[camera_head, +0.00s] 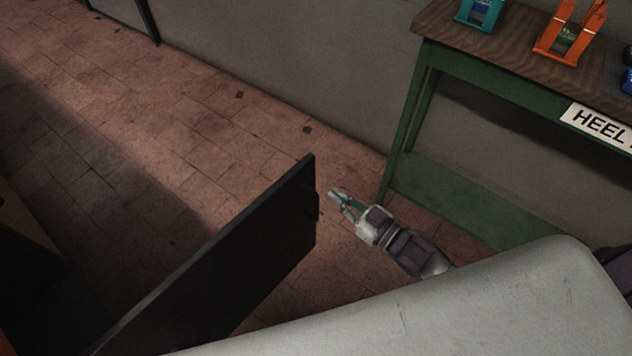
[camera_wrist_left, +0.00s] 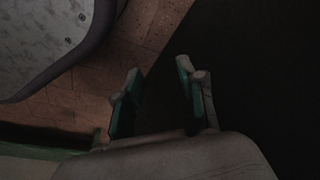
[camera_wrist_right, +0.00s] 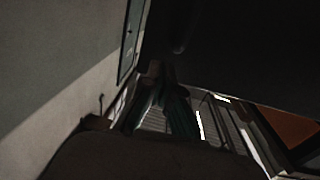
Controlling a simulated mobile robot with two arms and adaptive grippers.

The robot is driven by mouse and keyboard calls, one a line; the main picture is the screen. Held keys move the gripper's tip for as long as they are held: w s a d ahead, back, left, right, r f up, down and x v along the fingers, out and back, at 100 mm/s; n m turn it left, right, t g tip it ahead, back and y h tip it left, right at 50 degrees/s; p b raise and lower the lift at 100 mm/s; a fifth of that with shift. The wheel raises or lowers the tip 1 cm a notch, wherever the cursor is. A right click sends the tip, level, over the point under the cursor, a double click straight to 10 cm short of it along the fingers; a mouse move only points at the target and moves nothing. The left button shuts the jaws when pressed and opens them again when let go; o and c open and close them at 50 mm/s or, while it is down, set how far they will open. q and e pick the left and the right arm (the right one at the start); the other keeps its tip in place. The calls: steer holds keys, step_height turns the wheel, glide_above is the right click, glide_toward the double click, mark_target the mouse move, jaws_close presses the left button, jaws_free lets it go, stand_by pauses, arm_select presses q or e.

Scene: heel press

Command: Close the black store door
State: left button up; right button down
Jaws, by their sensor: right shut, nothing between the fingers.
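The black door (camera_head: 235,262) stands open in the head view, as a dark upright panel running from the bottom left to a free edge near the middle. My right gripper (camera_head: 340,197) is just right of that edge, shut and empty, with a small gap in the picture; I cannot tell whether it touches. In the right wrist view its fingers (camera_wrist_right: 162,78) are together below a large dark surface, probably the door. My left gripper is outside the head view. In the left wrist view its fingers (camera_wrist_left: 158,70) are apart with nothing between them.
A green bench (camera_head: 460,190) with a wooden top and a "HEEL" sign (camera_head: 600,125) stands at the right by the grey wall (camera_head: 290,60). Teal and orange presses (camera_head: 570,38) sit on it. The tiled floor (camera_head: 190,120) beyond the door is clear.

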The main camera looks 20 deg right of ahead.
mark_target(308, 176)
arm_select(q)
steer(key=shift+w+d+r+b, duration=0.15)
steer(key=shift+w+r, duration=0.2)
steer(key=shift+r, duration=0.25)
steer(key=shift+w+a+r+b, duration=0.15)
steer(key=shift+w+r, duration=0.2)
steer(key=shift+r, duration=0.2)
arm_select(e)
steer(key=x, duration=0.7)
